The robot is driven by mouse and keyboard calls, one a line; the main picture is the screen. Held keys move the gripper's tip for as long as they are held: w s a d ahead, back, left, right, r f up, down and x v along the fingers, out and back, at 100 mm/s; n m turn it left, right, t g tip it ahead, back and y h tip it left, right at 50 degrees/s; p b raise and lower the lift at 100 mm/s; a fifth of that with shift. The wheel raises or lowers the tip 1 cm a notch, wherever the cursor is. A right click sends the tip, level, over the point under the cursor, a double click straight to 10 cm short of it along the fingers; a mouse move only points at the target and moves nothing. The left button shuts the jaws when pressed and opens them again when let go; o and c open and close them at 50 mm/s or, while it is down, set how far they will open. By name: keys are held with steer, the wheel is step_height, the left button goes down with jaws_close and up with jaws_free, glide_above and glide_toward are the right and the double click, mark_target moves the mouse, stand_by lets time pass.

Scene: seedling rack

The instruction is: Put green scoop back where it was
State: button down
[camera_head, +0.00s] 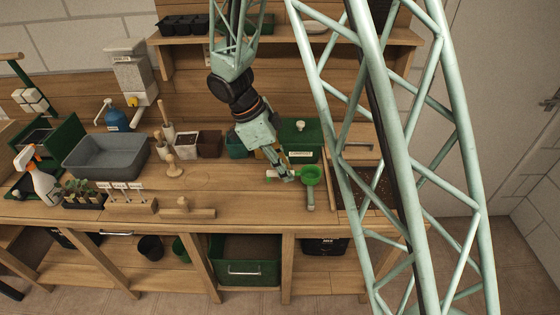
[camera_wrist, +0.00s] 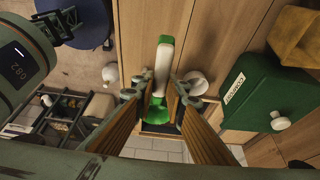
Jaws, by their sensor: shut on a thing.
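The green scoop has a pale handle with a green end and a round green bowl (camera_head: 312,174). In the head view it lies across my gripper (camera_head: 287,176), its handle end to the left and the bowl to the right. The wrist view shows the pale handle (camera_wrist: 163,68) running between the fingertips of my gripper (camera_wrist: 165,88), with the bowl (camera_wrist: 153,114) between the fingers. My gripper is shut on the scoop, over the front part of the bench. Whether the scoop touches the bench top cannot be told.
A green compost bin (camera_head: 312,157) stands just behind my gripper. A narrow pale piece (camera_head: 310,196) is in front of the bowl. A soil tray (camera_head: 378,190) lies to the right, partly hidden by my arm. The bench top (camera_head: 240,190) to the left is clear near the gripper.

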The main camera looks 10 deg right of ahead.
steer(key=w, duration=0.9)
steer(key=shift+w+d+f, duration=0.25)
steer(key=shift+w+f, duration=0.15)
steer(key=shift+f, duration=0.05)
step_height(320, 180, down, 4)
steer(key=shift+r, duration=0.25)
steer(key=shift+f+b, duration=0.6)
steer(key=shift+b, duration=0.2)
stand_by(0.4)
steer(key=c, duration=2.6)
jaws_free()
steer(key=shift+r+p, duration=0.25)
steer(key=shift+p, duration=0.1)
